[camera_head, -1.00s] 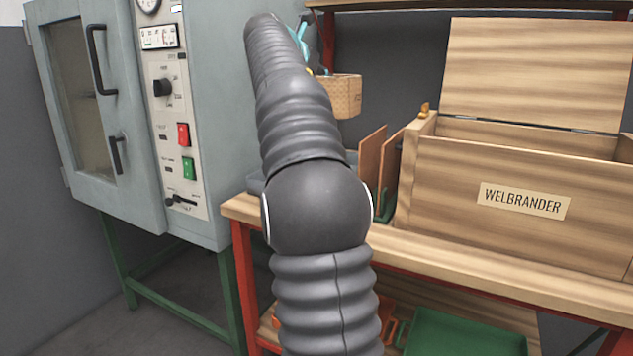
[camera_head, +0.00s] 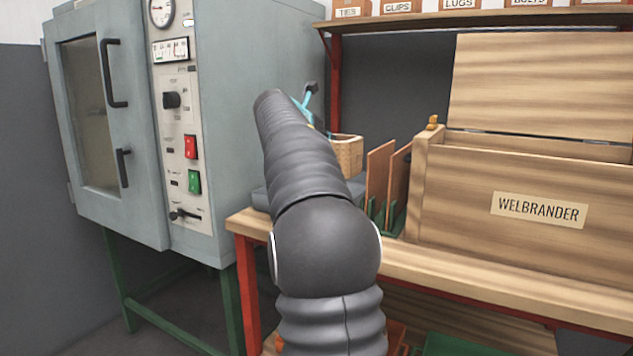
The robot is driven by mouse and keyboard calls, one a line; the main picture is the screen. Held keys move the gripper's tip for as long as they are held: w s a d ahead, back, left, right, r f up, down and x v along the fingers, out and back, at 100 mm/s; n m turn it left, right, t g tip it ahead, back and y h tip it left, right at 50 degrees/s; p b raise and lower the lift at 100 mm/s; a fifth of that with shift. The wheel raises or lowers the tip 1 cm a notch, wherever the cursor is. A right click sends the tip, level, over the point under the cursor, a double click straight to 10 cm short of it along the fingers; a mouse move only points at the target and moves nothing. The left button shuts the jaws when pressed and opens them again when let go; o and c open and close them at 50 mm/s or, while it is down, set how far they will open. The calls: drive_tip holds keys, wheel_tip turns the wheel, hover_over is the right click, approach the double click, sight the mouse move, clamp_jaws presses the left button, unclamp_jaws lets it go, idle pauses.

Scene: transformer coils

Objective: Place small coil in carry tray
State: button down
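The small coil (camera_head: 346,154) is a tan, woven-looking, open box shape at mid-picture, just right of my arm. It hangs from my gripper (camera_head: 308,108), of which only a teal and dark piece shows beyond the arm's end. The fingers are hidden behind the arm, but the coil moves along with it. A grey-blue tray (camera_head: 260,197) on the bench's left end, perhaps the carry tray, shows only in part behind my arm. The coil appears above or behind it; I cannot tell whether they touch.
Upright brown boards (camera_head: 379,178) stand in a green rack right of the coil. A wooden WELBRANDER chest (camera_head: 470,190) with a raised lid fills the bench's right. A grey oven (camera_head: 215,120) stands left. A shelf (camera_head: 470,18) with labelled boxes is above, a green tray (camera_head: 480,345) below.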

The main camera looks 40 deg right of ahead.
drive_tip(key=shift+w+d+f+b, duration=0.3)
drive_tip(key=shift+w+d+f, duration=0.2)
drive_tip(key=shift+w+f, duration=1)
drive_tip(key=shift+w+d+f+b, duration=0.25)
drive_tip(key=shift+w+d+f, duration=0.25)
drive_tip(key=shift+w+f, duration=1.05)
drive_tip(key=shift+w+d+f+b, duration=0.3)
drive_tip(key=shift+w+d+f, duration=0.2)
drive_tip(key=shift+w+f, duration=1)
drive_tip(key=shift+s+f, duration=0.15)
drive_tip(key=shift+f, duration=0.05)
drive_tip(key=c, duration=1.1)
unclamp_jaws()
drive_tip(key=shift+f, duration=0.15)
drive_tip(key=shift+o, duration=0.2)
drive_tip(key=shift+s+a+r, duration=0.1)
drive_tip(key=shift+a+r, duration=0.15)
drive_tip(key=v, duration=1.1)
drive_tip(key=shift+a, duration=0.2)
